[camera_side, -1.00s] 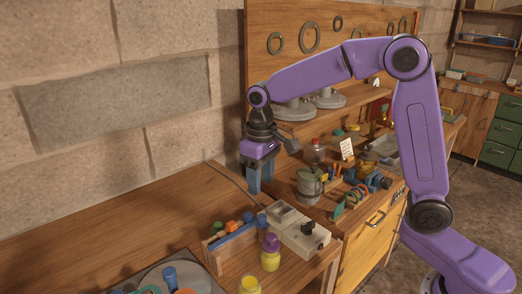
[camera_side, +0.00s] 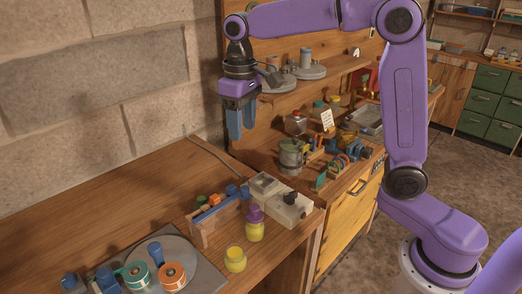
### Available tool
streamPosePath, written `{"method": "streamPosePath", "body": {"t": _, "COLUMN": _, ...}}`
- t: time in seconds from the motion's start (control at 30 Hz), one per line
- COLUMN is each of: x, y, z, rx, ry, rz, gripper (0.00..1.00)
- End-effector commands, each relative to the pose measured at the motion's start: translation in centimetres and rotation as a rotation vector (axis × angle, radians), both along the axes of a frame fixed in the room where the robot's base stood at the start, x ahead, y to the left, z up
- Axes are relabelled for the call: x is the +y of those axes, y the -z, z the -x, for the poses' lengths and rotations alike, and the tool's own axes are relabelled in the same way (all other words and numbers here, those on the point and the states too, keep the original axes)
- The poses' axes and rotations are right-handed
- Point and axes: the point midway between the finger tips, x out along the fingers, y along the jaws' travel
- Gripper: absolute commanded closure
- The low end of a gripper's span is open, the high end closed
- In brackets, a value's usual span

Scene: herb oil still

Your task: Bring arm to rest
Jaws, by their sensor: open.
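My gripper (camera_side: 240,131) hangs from my purple arm with its blue fingers pointing down. It is open, and I see nothing between the fingers. It is in the air above the wooden bench (camera_side: 130,185), near the block wall and left of the shelf. The fingers touch nothing that I can see.
Below and right stand a grey metal pot (camera_side: 291,157), a pale box with a black knob (camera_side: 288,208), a purple-capped yellow jar (camera_side: 255,226) and an open yellow jar (camera_side: 235,260). A wooden rack (camera_side: 212,221) holds small parts. The bench's left middle is clear.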

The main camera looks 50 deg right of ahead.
Motion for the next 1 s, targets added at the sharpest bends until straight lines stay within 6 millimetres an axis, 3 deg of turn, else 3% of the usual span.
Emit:
{"method": "streamPosePath", "body": {"t": 0.17, "x": 0.5, "y": 0.9, "z": 3.4, "rx": -0.003, "ry": -0.103, "rz": -0.001, "gripper": 0.50}}
{"method": "streamPosePath", "body": {"t": 0.47, "x": 0.2, "y": 3.5, "z": 11.7, "rx": -0.008, "ry": -0.339, "rz": -0.006, "gripper": 0.50}}
{"method": "streamPosePath", "body": {"t": 0.8, "x": -2.7, "y": 6.9, "z": 21.3, "rx": -0.014, "ry": -0.603, "rz": -0.012, "gripper": 0.50}}
{"method": "streamPosePath", "body": {"t": 1.0, "x": -5.0, "y": 8.9, "z": 26.0, "rx": -0.018, "ry": -0.738, "rz": -0.015, "gripper": 0.50}}
